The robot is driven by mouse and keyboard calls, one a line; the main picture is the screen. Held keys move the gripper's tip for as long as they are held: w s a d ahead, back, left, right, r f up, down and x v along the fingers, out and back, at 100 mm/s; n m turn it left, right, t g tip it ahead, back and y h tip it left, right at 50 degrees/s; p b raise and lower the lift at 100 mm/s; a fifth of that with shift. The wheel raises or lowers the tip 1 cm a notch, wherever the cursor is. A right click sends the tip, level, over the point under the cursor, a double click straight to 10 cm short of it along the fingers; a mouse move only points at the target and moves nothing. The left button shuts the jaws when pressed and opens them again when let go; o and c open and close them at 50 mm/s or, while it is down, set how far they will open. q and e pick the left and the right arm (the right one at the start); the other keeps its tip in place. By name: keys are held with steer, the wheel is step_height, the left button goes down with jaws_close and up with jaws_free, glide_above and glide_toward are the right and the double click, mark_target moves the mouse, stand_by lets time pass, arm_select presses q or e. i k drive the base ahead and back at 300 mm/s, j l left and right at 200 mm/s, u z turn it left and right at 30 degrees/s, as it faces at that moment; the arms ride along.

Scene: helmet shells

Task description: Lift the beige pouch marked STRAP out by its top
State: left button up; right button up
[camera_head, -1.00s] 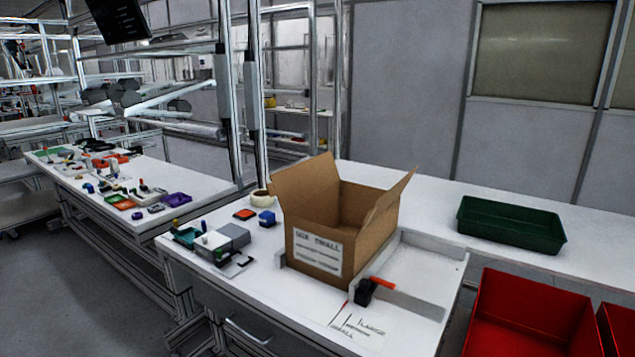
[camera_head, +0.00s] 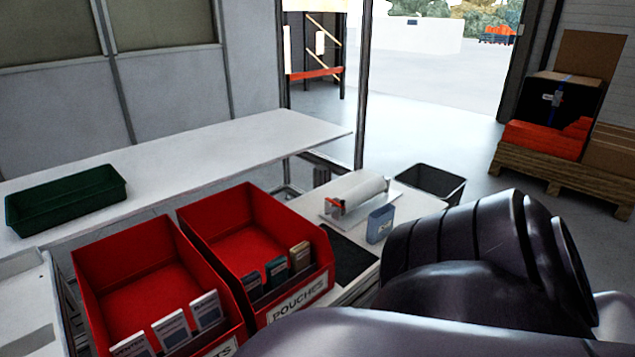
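A red bin labelled POUCHES (camera_head: 235,215) stands in front of the white bench. Several slim pouches stand upright along its front edge: a dark blue one (camera_head: 251,286), a teal one (camera_head: 276,273) and a brownish-beige one (camera_head: 300,256) at the right end. The print on them is too small to read, so I cannot confirm which says STRAP. My dark arm fills the lower right foreground, but no gripper fingers show. Neither gripper is in view.
A second red bin (camera_head: 135,260) with white packets (camera_head: 171,331) stands to the left. A green tray (camera_head: 65,198) lies on the white bench (camera_head: 215,150). A roll dispenser (camera_head: 355,195), a blue box (camera_head: 380,224) and a grey bin (camera_head: 430,183) stand right of the pouch bin.

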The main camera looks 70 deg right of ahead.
mark_target(300, 255)
steer(key=z, duration=2.05)
